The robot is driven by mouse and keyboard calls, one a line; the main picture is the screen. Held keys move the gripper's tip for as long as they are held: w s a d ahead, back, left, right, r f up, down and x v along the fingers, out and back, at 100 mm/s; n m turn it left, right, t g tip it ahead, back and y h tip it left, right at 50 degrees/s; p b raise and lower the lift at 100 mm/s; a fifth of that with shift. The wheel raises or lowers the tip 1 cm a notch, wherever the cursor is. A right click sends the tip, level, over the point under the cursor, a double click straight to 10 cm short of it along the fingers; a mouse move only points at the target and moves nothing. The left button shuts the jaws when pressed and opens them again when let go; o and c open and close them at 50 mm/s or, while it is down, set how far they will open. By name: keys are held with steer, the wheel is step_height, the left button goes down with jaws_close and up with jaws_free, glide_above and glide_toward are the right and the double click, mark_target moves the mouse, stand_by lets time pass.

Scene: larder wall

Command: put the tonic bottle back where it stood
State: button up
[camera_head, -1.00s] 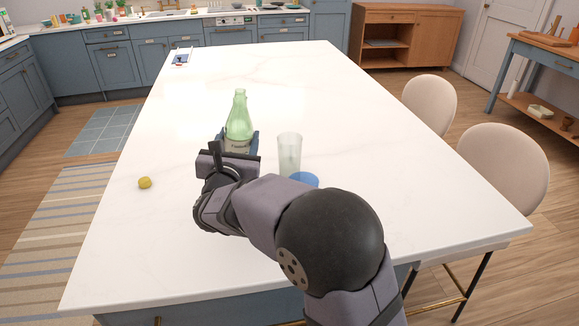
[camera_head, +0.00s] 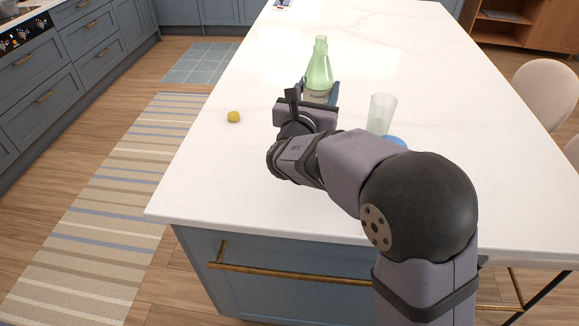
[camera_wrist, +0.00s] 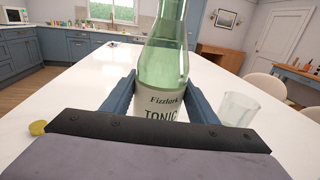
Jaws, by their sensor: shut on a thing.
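The tonic bottle (camera_head: 319,66) is pale green glass with a white label. In the wrist view the bottle (camera_wrist: 165,55) stands upright between the fingers, its label reading "Fizzlark TONIC". My gripper (camera_head: 320,91) is shut on the lower part of the bottle, with one blue finger on each side; the fingers also show in the wrist view (camera_wrist: 178,98). The bottle's base is hidden behind my gripper, so I cannot tell whether it touches the white countertop (camera_head: 220,170).
A clear glass (camera_head: 381,113) stands right of my gripper, with a blue round thing (camera_head: 395,141) partly hidden behind my arm. A small yellow object (camera_head: 233,117) lies to the left. The counter behind the bottle is largely clear. Pale chairs (camera_head: 546,93) stand at the right.

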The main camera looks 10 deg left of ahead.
steer(key=s+a+r+n+y+p, duration=0.2)
steer(key=s+a+y+p, duration=0.1)
steer(key=s+a, duration=0.4)
steer(key=s+a+r+n+y+p, duration=0.1)
steer(key=s+a+r+y+p, duration=0.15)
steer(key=s+a, duration=0.45)
steer(key=d+m+h, duration=0.3)
steer(key=d+h, duration=0.3)
steer(key=d, duration=0.1)
step_height(320, 180, down, 10)
steer(key=shift+w+f, duration=0.15)
steer(key=shift+f, duration=0.1)
stand_by(0.4)
steer(key=shift+f, duration=0.15)
steer(key=o, duration=1.6)
steer(key=shift+c, duration=0.2)
steer(key=shift+o, duration=0.9)
